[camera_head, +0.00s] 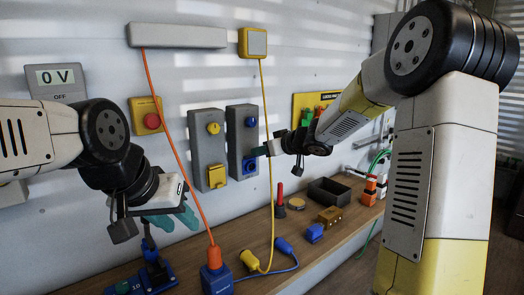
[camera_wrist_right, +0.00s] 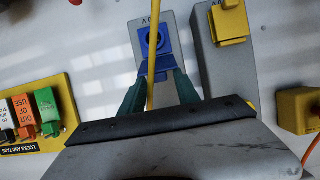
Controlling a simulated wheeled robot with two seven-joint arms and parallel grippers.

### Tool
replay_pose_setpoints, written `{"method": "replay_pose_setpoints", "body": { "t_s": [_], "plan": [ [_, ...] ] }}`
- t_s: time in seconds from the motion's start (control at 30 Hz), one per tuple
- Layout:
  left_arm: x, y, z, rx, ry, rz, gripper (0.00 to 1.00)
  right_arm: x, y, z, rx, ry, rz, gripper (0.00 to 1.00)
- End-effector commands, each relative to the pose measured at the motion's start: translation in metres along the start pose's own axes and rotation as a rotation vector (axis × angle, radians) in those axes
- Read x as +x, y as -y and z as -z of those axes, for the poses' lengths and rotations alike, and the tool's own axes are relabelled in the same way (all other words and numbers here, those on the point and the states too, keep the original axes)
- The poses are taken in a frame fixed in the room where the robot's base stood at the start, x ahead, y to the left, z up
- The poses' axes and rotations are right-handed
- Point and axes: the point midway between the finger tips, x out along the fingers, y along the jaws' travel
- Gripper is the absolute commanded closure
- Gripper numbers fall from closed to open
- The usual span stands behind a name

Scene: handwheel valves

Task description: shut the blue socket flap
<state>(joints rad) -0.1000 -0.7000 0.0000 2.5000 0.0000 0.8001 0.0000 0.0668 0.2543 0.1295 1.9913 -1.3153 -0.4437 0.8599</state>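The blue socket flap (camera_head: 249,165) is on the lower part of the right grey wall box (camera_head: 237,143), below a blue dial (camera_head: 250,122). In the right wrist view the blue flap (camera_wrist_right: 162,67) stands away from a blue frame with a round socket (camera_wrist_right: 152,38) showing, so it looks open. My right gripper (camera_head: 262,150) is in front of this box. Its two teal fingers (camera_wrist_right: 158,90) are apart, one on each side of the flap; contact cannot be told. My left gripper (camera_head: 172,218) is open and empty above the bench, left of the boxes.
A yellow cable (camera_head: 268,165) hangs in front of the right box and crosses the wrist view (camera_wrist_right: 153,60). The left box with a yellow flap (camera_head: 216,176) is beside it. An orange cable (camera_head: 175,140) hangs further left. Plugs and a black tray (camera_head: 329,192) are on the bench.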

Motion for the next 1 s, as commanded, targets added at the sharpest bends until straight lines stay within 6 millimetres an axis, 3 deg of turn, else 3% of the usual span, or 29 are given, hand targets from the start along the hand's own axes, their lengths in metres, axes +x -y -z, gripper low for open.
{"method": "replay_pose_setpoints", "body": {
  "t_s": [0.03,0.17,0.57,1.0],
  "plan": [
    [0.000,0.000,0.000,0.000,0.000,0.000,0.64,0.000,0.000,0.000,0.000,0.000,0.000,0.74],
    [0.000,0.000,0.000,0.000,0.000,0.000,0.64,0.000,0.000,0.000,0.000,0.000,0.000,1.00],
    [0.000,0.000,0.000,0.000,0.000,0.000,0.64,-0.001,0.000,-0.003,0.003,-0.027,0.000,1.00],
    [0.000,0.000,0.000,0.000,0.000,0.000,0.64,-0.003,-0.001,-0.023,0.005,-0.239,-0.002,1.00]
  ]
}}
